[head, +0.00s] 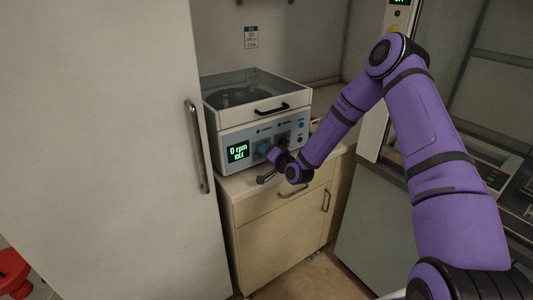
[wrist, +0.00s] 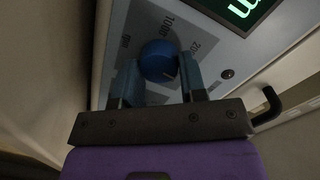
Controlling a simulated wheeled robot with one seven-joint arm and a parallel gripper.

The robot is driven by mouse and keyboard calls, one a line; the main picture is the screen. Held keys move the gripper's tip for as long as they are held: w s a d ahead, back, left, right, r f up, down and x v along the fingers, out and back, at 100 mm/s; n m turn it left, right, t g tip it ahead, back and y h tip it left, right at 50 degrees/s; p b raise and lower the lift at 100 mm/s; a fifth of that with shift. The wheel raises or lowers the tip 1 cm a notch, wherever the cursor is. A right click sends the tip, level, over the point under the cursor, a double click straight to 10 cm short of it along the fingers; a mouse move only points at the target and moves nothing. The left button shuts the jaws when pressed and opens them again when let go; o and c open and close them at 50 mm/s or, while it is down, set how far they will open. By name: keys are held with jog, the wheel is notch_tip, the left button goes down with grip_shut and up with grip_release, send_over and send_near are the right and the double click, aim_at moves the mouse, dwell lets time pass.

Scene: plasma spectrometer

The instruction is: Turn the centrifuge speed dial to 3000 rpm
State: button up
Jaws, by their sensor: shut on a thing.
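The centrifuge (head: 228,128) is a white and grey box with a clear lid on a low cabinet. Its green display (head: 238,151) reads "0 rpm IDLE". The blue speed dial (wrist: 158,61) is on its front panel, with a scale around it in the wrist view; "1000" and part of a number starting with 20 can be made out. My gripper (wrist: 158,76) has its two fingers on either side of the dial, shut on it. In the head view my gripper (head: 266,149) is at the front panel, right of the display.
The cabinet (head: 280,221) below has handles on its front. A tall white door with a handle (head: 197,146) stands close on the left. A dark handle (wrist: 266,106) juts out right of my gripper in the wrist view. Instruments stand on the right.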

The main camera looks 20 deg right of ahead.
jog(key=m, duration=0.5)
jog(key=shift+d+f+y, duration=0.1)
jog(key=shift+y, duration=0.2)
dwell(0.4)
jog(key=o, duration=0.9)
jog(key=v, duration=1)
jog(key=shift+s+d, duration=0.2)
jog(key=shift+s, duration=0.15)
